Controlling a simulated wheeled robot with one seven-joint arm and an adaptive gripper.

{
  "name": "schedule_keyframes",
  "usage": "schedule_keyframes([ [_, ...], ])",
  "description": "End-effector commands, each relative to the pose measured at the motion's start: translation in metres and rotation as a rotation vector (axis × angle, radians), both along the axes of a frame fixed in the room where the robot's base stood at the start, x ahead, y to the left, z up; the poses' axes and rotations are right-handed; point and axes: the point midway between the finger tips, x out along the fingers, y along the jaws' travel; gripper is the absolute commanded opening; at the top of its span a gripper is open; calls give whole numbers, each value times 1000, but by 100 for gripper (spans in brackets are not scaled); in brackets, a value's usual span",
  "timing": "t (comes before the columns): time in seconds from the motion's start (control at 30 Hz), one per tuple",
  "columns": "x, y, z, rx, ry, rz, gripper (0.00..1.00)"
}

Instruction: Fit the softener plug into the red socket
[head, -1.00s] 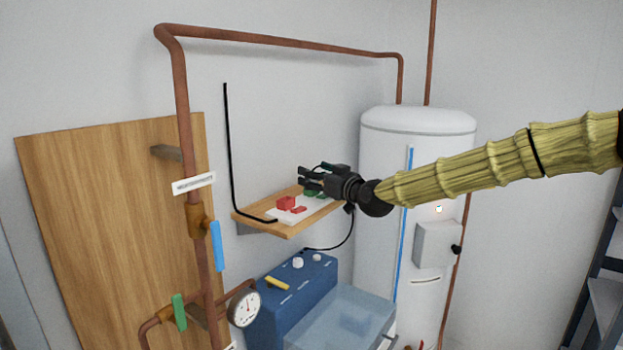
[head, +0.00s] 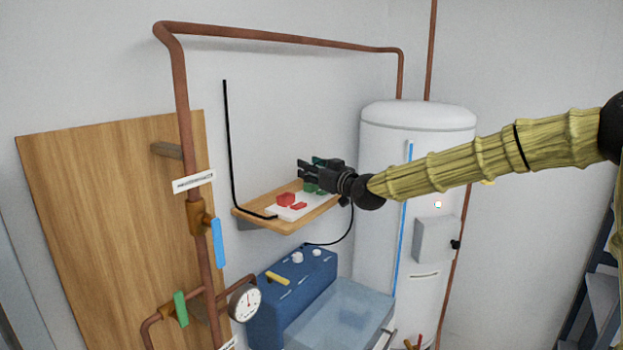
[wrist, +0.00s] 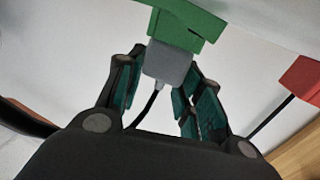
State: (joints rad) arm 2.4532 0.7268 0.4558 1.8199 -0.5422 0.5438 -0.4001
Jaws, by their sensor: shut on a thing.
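The grey softener plug (wrist: 168,65) is between my gripper's fingers in the wrist view, with a black cable running down from it. My gripper (head: 302,171) is shut on it. The plug's far end meets the green socket (wrist: 180,22); I cannot tell whether it sits inside or only touches. The red socket (head: 286,199) stands on the white plate, left of the green socket (head: 310,188) in the head view. The red socket also shows at the right edge of the wrist view (wrist: 303,78). In the head view my gripper hides the plug.
The white plate (head: 285,212) lies on a wooden wall shelf (head: 286,227). A blue softener unit (head: 290,293) stands below, with a black cable rising from it. A white tank (head: 385,150) is right of the shelf, a copper pipe (head: 183,110) left. A black cable (head: 229,140) runs up the wall.

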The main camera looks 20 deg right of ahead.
Motion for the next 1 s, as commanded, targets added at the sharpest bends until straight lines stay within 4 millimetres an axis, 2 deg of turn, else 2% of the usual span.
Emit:
schedule_keyframes([
  [0.27,0,0,4,-1,0,0,14],
  [0.57,0,0,34,-1,-4,0,14],
  [1.0,-62,14,39,-1,-1,1,14],
])
